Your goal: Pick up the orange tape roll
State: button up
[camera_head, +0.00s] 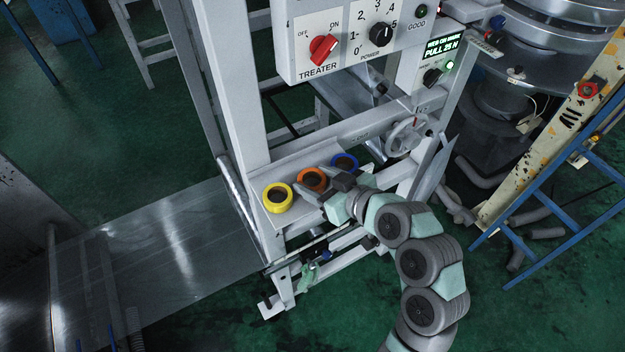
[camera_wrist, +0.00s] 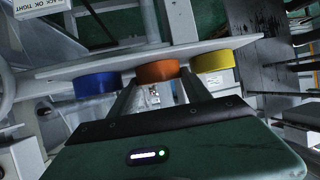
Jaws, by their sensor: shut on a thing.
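The orange tape roll (camera_head: 311,180) is the middle one of three rolls on a grey shelf (camera_head: 262,177). My gripper (camera_head: 310,188) reaches it from the front right, with its fingers at the roll. In the wrist view, the orange roll (camera_wrist: 158,71) sits between the two fingertips of my gripper (camera_wrist: 158,77), which are shut on it. The roll still appears to be at the shelf, in line with its neighbours. I cannot tell whether it touches the shelf.
A yellow roll (camera_head: 277,197) stands close on the left and a blue roll (camera_head: 344,162) close on the right. A control panel (camera_head: 345,40) hangs above the shelf. A handwheel (camera_head: 406,136) is to the right. Clear film (camera_head: 165,245) spans the lower left.

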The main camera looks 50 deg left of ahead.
jog(key=shift+r, duration=0.1)
notch_tip(320, 180, up, 20)
jog(key=b, duration=0.3)
jog(key=shift+w, duration=0.1)
jog(key=w+d+f+m+t+h+p, duration=0.25)
jog(key=w+d+f+m+t, duration=0.3)
jog(key=w, duration=0.35)
jog(key=w+d+f+m+t+h+p, duration=0.2)
jog(key=w+d+f+m+t+p, duration=0.25)
jog(key=w+f, duration=0.35)
jog(key=s+d+f+m+t+h+p, duration=0.1)
jog(key=d+f+m+h+p, duration=0.1)
jog(key=d+f, duration=0.4)
jog(key=s+d+f+m+t+h+p, duration=0.1)
jog(key=d+f+m+h, duration=0.4)
jog(key=d, duration=1.1)
jog(key=shift+s+d+f+h+p, duration=0.45)
jog(key=shift+s+f+h, duration=0.15)
jog(key=shift+f, duration=0.25)
jog(key=shift+a, duration=0.1)
